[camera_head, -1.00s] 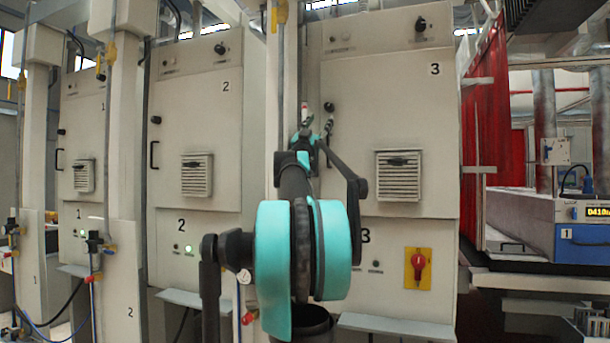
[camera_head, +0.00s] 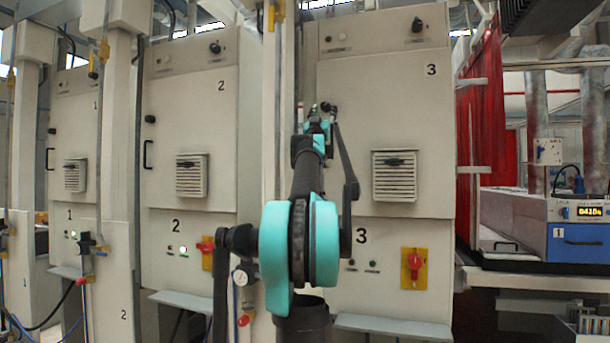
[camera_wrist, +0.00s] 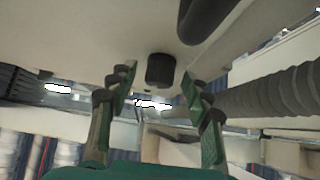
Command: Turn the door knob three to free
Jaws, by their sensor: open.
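Cabinet three (camera_head: 360,85) is a beige panel marked 3, right of the middle in the head view. Its black door knob (camera_head: 326,107) is at the door's left edge, just above my gripper (camera_head: 318,124). In the wrist view the knob (camera_wrist: 160,70) is a short black cylinder. My gripper (camera_wrist: 158,88) is open there, with one finger on each side of the knob, and gaps show on both sides. I cannot tell how deep the fingertips reach along it. The door handle is mostly hidden behind my arm in the head view; a dark curved bar (camera_wrist: 200,18) shows in the wrist view.
Cabinet two (camera_head: 190,115) stands to the left. Cabinet three carries a vent (camera_head: 394,176), a red switch on a yellow plate (camera_head: 414,266) and a grey shelf (camera_head: 392,326). A red curtain (camera_head: 480,140) hangs at the right.

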